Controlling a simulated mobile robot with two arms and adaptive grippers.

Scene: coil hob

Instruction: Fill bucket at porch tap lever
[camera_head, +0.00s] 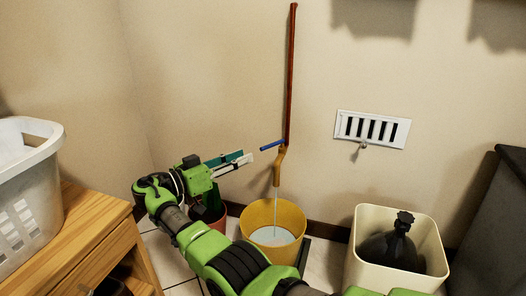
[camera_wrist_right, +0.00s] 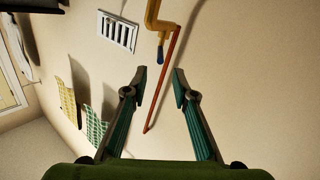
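The yellow bucket (camera_head: 259,218) stands upright on the floor below the orange-brown tap spout (camera_head: 277,170). A thin stream of water (camera_head: 276,205) runs from the spout into it, and pale water (camera_head: 272,236) shows inside. The blue tap lever (camera_head: 272,145) points left from the tap; it also shows in the right wrist view (camera_wrist_right: 160,53). My right gripper (camera_head: 246,156) is left of the lever, apart from it. In the right wrist view its fingers (camera_wrist_right: 159,88) are spread with nothing held between them. My left gripper is not seen.
A red pipe (camera_head: 291,75) runs up the wall. A cream bin (camera_head: 360,262) holding a black bag (camera_head: 391,250) stands right of the bucket. A reddish pot (camera_head: 216,222) is partly hidden behind my right arm. A wooden cabinet (camera_head: 85,240) with a white basket (camera_head: 28,190) stands left.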

